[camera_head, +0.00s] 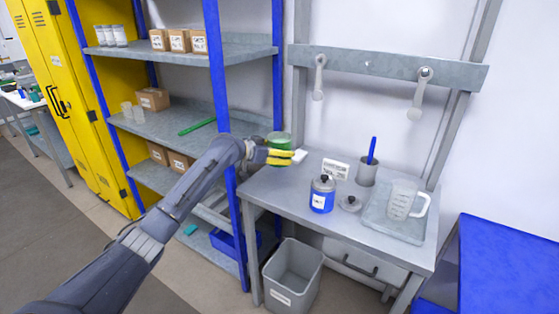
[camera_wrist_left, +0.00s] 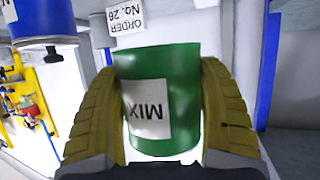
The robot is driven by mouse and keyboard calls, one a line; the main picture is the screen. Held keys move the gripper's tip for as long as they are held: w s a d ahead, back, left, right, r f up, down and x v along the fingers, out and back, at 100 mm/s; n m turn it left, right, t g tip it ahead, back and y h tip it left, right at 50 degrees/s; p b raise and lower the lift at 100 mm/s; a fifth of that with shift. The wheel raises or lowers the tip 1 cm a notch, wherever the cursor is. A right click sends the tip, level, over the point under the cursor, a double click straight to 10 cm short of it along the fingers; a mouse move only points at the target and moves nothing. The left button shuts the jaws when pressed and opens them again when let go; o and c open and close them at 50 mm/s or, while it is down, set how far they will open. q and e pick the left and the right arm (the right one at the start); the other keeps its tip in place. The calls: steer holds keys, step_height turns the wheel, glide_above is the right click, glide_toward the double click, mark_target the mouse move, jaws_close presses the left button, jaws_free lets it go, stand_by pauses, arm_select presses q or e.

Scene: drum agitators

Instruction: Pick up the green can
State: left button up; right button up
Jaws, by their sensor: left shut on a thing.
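The green can (camera_head: 279,140) is at the left back of the grey workbench in the head view. In the left wrist view the green can (camera_wrist_left: 180,95) carries a white label reading MIX and sits between two yellow fingers. My left gripper (camera_head: 280,157) reaches in from the left and is shut on the can. The wrist view shows the gripper (camera_wrist_left: 160,115) with a finger on each side of it. Whether the can touches the bench cannot be told. My right gripper is not in view.
On the bench (camera_head: 275,185) stand a blue can (camera_head: 322,198), a small lid (camera_head: 350,203), a grey cup (camera_head: 367,172) with a blue tool, an order card (camera_head: 335,168), and a tray (camera_head: 378,222) with a clear jug (camera_head: 401,200). A blue shelf post (camera_head: 230,190) stands close to my left arm.

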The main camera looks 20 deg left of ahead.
mark_target(288, 135)
arm_select(q)
steer(key=shift+r, duration=3.45)
